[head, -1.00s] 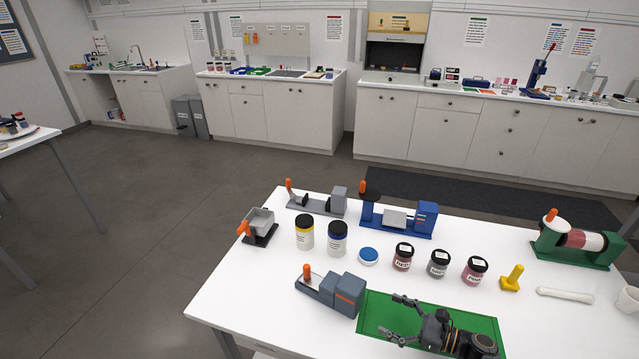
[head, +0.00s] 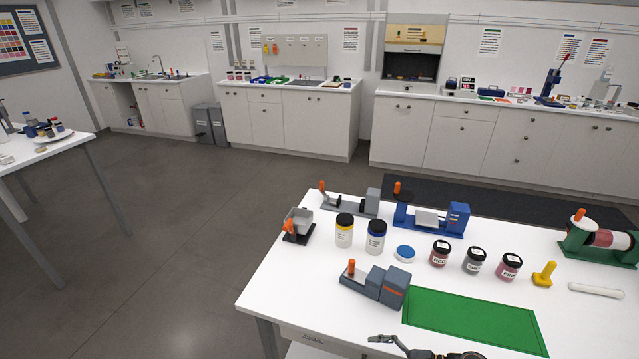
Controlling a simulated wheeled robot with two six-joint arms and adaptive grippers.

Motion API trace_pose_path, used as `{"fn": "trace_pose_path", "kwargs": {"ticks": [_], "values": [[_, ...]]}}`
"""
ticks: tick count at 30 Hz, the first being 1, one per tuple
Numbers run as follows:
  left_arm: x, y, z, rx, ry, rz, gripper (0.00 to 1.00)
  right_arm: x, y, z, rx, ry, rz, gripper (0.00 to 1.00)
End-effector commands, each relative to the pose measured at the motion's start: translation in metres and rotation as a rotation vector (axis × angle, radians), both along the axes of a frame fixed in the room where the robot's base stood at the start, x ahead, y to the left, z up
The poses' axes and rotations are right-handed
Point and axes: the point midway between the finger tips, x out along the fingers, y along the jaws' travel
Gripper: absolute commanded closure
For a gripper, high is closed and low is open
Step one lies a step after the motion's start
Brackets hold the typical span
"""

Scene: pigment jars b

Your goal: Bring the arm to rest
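My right gripper (head: 388,343) shows only in part at the bottom edge of the head view, in front of the green mat (head: 470,318). One finger points left; the rest is cut off by the frame, so I cannot tell whether it is open. Nothing is seen held in the visible part. The green mat is bare. My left gripper is not in view.
On the white table (head: 285,290) stand a grey-blue device (head: 388,286), two white jars with yellow (head: 344,232) and blue (head: 376,238) bands, a blue lid (head: 405,254) and several dark-lidded jars (head: 474,261). The front left of the tabletop is clear.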

Motion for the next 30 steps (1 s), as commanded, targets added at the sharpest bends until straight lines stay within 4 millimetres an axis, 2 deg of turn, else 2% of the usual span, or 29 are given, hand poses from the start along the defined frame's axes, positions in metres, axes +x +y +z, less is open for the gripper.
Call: {"fn": "trace_pose_path", "kwargs": {"ticks": [4,8,12,16,22,29,30], "values": [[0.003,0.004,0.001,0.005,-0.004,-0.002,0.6,-0.035,0.015,-0.009,-0.223,-0.184,0.198,0.12],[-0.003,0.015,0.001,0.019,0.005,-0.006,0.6,-0.065,0.014,-0.014,-0.488,-0.386,0.421,0.12],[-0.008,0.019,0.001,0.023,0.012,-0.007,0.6,-0.085,-0.006,-0.008,-0.776,-0.564,0.641,0.12],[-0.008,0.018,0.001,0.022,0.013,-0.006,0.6,-0.095,-0.03,0.005,-0.982,-0.655,0.784,0.12],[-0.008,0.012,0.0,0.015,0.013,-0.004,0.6,-0.105,-0.066,0.034,-1.234,-0.714,0.945,0.12],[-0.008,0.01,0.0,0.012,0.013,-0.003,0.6,-0.118,-0.105,0.072,-1.465,-0.705,1.082,0.12],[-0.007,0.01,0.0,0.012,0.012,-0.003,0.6,-0.114,-0.106,0.057,-1.454,-0.699,1.086,0.12]]}}
